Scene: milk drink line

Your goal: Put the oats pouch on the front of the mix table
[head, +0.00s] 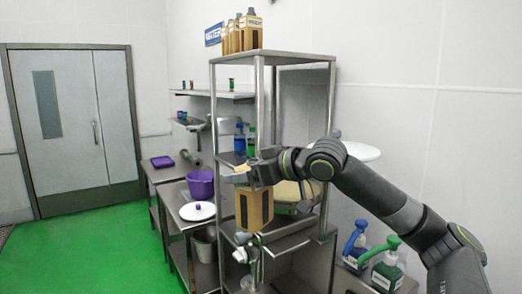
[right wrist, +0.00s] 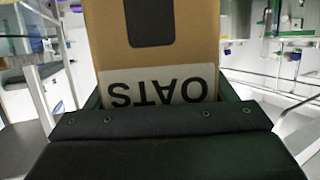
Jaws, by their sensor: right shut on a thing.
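The oats pouch (head: 254,210) is brown with a dark window and hangs upright below my right gripper (head: 250,176), in front of the steel shelf rack. In the right wrist view the pouch (right wrist: 195,45) fills the upper middle, with its OATS label upside down. My right gripper (right wrist: 160,112) is shut on it. A steel table (head: 178,222) with a purple bowl (head: 200,184) and a white lid (head: 197,211) stands left of the pouch; I cannot tell for sure that it is the mix table. My left gripper is not in view.
The steel rack (head: 259,100) has posts close to my right arm and several brown pouches (head: 245,34) on top. Blue and green bottles (head: 388,266) stand at lower right. Green floor (head: 110,250) is clear at left, before grey doors (head: 75,125).

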